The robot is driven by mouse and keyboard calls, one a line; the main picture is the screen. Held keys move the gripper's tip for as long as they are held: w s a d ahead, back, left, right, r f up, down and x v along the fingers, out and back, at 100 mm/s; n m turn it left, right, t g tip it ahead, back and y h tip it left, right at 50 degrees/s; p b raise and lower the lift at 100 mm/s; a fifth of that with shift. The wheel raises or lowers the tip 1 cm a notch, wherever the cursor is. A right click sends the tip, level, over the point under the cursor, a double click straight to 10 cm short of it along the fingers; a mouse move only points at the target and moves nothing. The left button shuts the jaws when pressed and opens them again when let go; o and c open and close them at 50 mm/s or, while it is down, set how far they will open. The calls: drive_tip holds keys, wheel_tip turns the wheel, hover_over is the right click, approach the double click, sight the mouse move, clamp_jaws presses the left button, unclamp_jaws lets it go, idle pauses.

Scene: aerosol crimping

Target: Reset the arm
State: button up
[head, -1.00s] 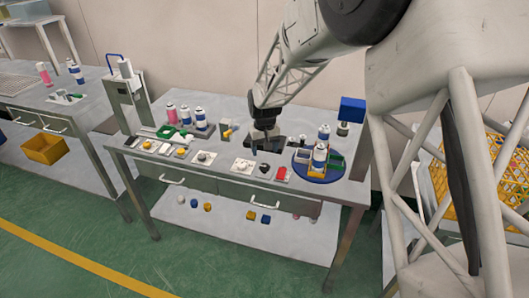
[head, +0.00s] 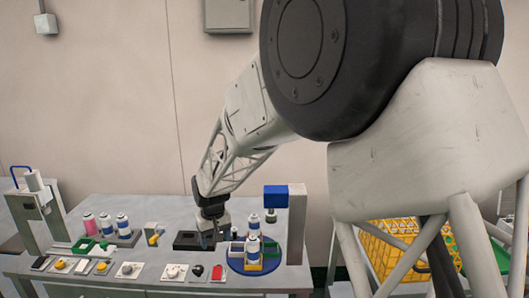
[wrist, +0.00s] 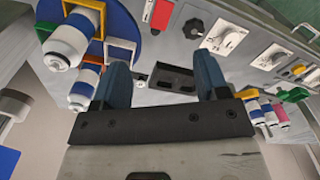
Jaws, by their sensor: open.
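My gripper (wrist: 165,88) is open in the wrist view, its two blue-grey fingers apart with nothing between them. A black tray (wrist: 172,78) shows beyond and between the fingers. In the head view my gripper (head: 208,238) hangs low over the bench, by the black tray (head: 187,241); its fingertips are hard to make out there. A blue round turntable (head: 268,266) with white-and-blue cans and coloured holders is just right of it.
Several cans (head: 105,224) stand at the left of the bench, near a grey press (head: 38,208). Knobs and switches, including a red switch (head: 217,272), line the front edge. A blue-topped post (head: 276,197) stands behind the turntable. A yellow crate (head: 395,245) is at right.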

drive_tip(key=s+d+r+m, duration=0.1)
drive_tip(key=s+d+r, duration=0.4)
drive_tip(key=d, duration=0.2)
drive_tip(key=s+d+r+m+t, duration=0.1)
drive_tip(key=s+d+r, duration=0.35)
drive_tip(key=d, duration=0.25)
drive_tip(key=s+d+r+m, duration=0.1)
drive_tip(key=s+d+r, duration=0.35)
drive_tip(key=d, duration=0.35)
drive_tip(key=s+d+m, duration=0.1)
drive_tip(key=s+d, duration=0.3)
drive_tip(key=s, duration=0.3)
drive_tip(key=s+d+m, duration=0.1)
drive_tip(key=s+d, duration=0.3)
drive_tip(key=s, duration=0.4)
drive_tip(key=s+d+m+t, duration=0.1)
drive_tip(key=s+d, duration=0.3)
drive_tip(key=s, duration=0.4)
drive_tip(key=shift+d+r, duration=0.2)
drive_tip(key=shift+r, duration=0.15)
